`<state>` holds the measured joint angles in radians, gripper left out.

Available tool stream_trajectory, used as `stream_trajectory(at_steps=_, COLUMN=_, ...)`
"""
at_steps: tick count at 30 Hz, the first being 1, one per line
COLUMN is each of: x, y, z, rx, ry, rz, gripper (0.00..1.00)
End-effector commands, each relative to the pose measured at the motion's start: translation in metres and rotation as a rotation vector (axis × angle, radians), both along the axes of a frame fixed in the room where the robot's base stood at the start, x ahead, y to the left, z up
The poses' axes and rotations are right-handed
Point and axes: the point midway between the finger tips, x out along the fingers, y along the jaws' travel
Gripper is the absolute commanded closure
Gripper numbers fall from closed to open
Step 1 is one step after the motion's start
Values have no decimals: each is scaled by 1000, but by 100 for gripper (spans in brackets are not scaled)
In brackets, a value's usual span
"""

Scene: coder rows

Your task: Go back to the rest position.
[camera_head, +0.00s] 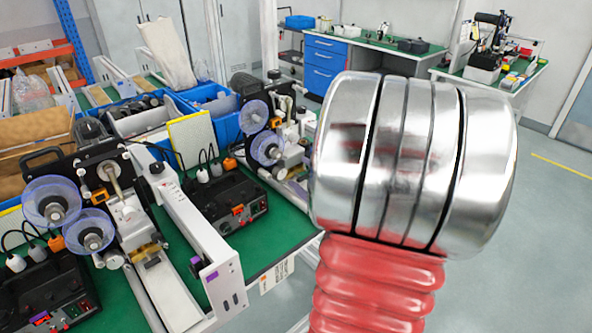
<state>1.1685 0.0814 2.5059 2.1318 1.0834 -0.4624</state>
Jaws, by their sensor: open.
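My gripper does not show in this view. A large shiny metal joint and red ribbed sleeve of my arm fill the right of centre and hide what lies behind them. I cannot see from here what the gripper end is near.
A green-topped bench (275,239) on the left carries two coder machines with clear purple reels (50,201), black control boxes (226,197) and blue bins (215,107). A blue drawer cabinet (323,66) and another bench (494,75) stand behind. Grey floor (545,220) is open at right.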

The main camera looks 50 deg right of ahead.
Motion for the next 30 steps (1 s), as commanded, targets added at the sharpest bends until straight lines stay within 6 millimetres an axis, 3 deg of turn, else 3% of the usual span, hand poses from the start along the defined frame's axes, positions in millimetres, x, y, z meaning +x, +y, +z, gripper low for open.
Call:
stream_trajectory(at_steps=6, x=-10, y=3, z=1, rx=-1, ry=1, rz=-1, gripper=53)
stream_trajectory(at_steps=30, x=-10, y=3, z=2, rx=0, ry=0, rz=0, gripper=53)
